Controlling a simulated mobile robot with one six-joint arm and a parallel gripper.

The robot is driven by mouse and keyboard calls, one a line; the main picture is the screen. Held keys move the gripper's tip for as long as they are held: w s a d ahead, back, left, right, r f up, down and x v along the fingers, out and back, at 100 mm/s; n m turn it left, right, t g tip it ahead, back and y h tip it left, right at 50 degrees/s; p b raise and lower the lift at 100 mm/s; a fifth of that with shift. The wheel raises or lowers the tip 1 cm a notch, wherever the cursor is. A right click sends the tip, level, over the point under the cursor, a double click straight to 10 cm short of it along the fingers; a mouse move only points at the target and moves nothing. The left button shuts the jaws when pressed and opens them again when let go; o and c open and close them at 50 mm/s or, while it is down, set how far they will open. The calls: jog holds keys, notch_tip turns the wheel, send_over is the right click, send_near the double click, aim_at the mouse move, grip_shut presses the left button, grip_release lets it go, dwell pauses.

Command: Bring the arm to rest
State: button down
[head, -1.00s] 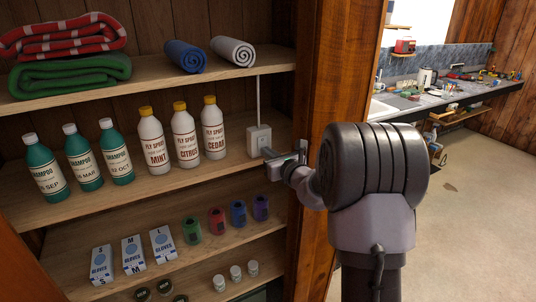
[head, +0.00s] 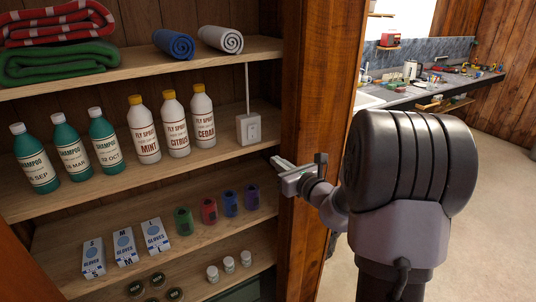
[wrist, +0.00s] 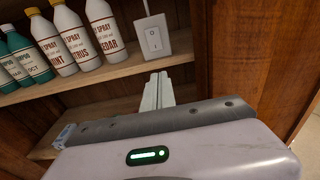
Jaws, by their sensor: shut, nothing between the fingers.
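My gripper (head: 281,164) is shut and empty, in front of the cabinet's right side post, below the level of the white switch box (head: 248,128). In the wrist view my gripper's fingers (wrist: 158,92) are together and point toward the shelf, with the switch box (wrist: 153,38) just beyond and above them. The fingers look apart from the switch box. My arm reaches in from the right of the head view and hides part of the post and counter.
Shampoo bottles (head: 71,150) and fly spray bottles (head: 174,124) stand on the middle shelf. Glove boxes (head: 125,247) and coloured rolls (head: 209,211) are below. Folded blankets (head: 60,65) lie on top. The wooden post (head: 313,100) is close to my gripper. Open floor (head: 490,200) lies right.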

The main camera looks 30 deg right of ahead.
jog(key=shift+s+a, duration=0.1)
jog(key=shift+s, duration=0.9)
